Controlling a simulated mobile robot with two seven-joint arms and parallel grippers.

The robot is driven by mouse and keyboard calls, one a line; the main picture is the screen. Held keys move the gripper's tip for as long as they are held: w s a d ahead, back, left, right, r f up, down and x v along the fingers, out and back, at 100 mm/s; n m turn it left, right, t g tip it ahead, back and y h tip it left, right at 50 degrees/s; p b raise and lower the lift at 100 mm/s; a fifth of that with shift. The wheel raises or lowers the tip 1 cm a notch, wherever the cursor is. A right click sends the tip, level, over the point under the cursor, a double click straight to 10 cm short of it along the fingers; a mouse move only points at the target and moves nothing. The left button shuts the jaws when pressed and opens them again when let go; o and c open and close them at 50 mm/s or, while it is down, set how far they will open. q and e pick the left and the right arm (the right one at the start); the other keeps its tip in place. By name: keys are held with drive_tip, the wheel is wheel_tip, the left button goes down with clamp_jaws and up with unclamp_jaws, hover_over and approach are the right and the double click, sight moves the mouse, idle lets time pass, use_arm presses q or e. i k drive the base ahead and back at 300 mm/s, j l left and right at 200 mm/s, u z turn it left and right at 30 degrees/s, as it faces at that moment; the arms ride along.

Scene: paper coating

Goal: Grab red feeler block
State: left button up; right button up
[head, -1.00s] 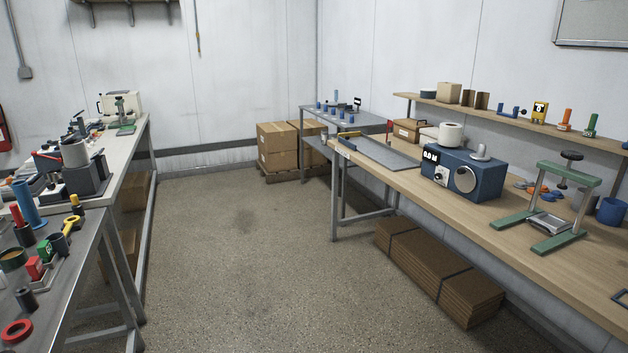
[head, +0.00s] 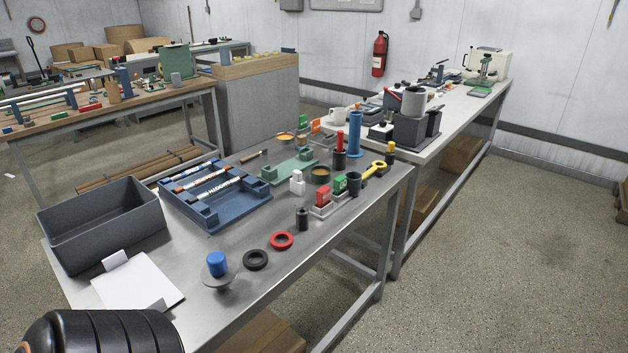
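A small red block (head: 322,197) with a pale mark on its face stands in a light grey holder (head: 320,211) on the steel table (head: 262,291). It looks like the red feeler block. A green block (head: 340,184) stands in the same holder, just behind and to the right of it. Neither of my grippers shows in the head view. A dark ribbed rounded part, which may be my own arm, is at the bottom left corner, far from the red block.
A red ring (head: 281,233) lies in front. A blue tray (head: 215,217) and grey bin (head: 100,244) are left. Floor is open at right.

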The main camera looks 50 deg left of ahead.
sight(323, 194)
drive_tip(key=i+u, duration=0.3)
drive_tip(key=i, duration=2.5)
drive_tip(key=i+z, duration=0.2)
drive_tip(key=z, duration=0.15)
drive_tip(key=i+z, duration=0.2)
drive_tip(key=z, duration=0.15)
drive_tip(key=i+j+z, duration=0.15)
drive_tip(key=z, duration=4.85)
